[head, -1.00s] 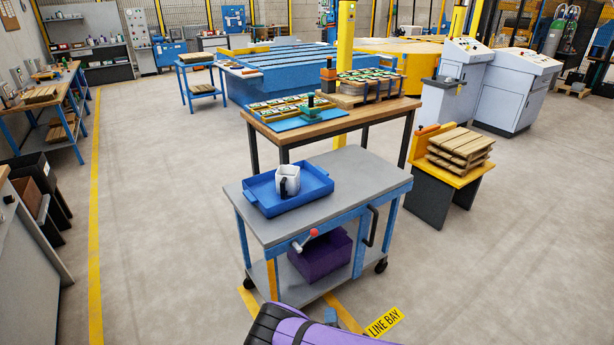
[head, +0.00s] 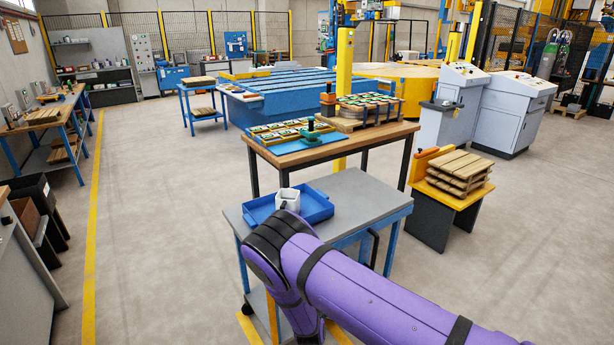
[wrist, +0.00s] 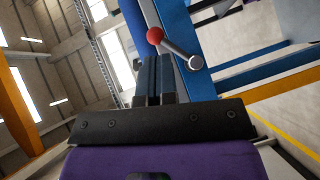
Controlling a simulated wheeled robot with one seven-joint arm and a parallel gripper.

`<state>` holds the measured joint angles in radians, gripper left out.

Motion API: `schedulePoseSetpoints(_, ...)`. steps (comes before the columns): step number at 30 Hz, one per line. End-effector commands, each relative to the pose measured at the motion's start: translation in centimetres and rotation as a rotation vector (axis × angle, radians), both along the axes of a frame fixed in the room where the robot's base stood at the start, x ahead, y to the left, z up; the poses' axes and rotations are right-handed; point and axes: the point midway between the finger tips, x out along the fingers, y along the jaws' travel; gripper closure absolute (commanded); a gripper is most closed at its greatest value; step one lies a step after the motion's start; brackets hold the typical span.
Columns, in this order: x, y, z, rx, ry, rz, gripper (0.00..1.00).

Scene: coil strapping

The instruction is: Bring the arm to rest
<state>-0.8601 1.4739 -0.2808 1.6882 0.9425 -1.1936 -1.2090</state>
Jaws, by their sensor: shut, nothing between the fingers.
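My gripper (wrist: 154,80) shows in the wrist view with its two dark fingers together and nothing between them. It is not visible in the head view, where my purple arm crosses the lower right and covers part of the cart. In the wrist view, a lever with a red knob (wrist: 155,35) and grey shaft stands just beyond and right of the fingertips. I cannot tell whether the fingers touch it. The lever is hidden behind my arm in the head view.
The grey-topped cart (head: 358,190) carries a blue tray (head: 318,207) with a white mug (head: 288,199). Behind it is a wooden table (head: 375,135) with cards. A yellow-topped stand (head: 470,195) holding wooden slats is at right. Open floor lies left.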

Motion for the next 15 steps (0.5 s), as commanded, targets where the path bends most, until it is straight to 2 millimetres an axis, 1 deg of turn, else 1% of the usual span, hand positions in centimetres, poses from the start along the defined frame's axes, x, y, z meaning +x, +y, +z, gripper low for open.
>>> schedulePoseSetpoints(1, 1.1, 0.1, 2.0, 0.053, 0.02, -0.018, 1.0)
schedulePoseSetpoints(5, 3.0, 0.1, 6.0, 0.181, 0.086, -0.05, 1.0)
schedulePoseSetpoints(6, 3.5, 0.1, 7.3, 0.22, 0.106, -0.06, 1.0)
schedulePoseSetpoints(10, 5.0, -0.3, 11.6, 0.343, 0.165, -0.087, 1.0)
schedulePoseSetpoints(14, 5.8, -0.9, 16.0, 0.461, 0.224, -0.112, 1.0)
schedulePoseSetpoints(15, 6.0, -1.2, 17.4, 0.497, 0.241, -0.119, 1.0)
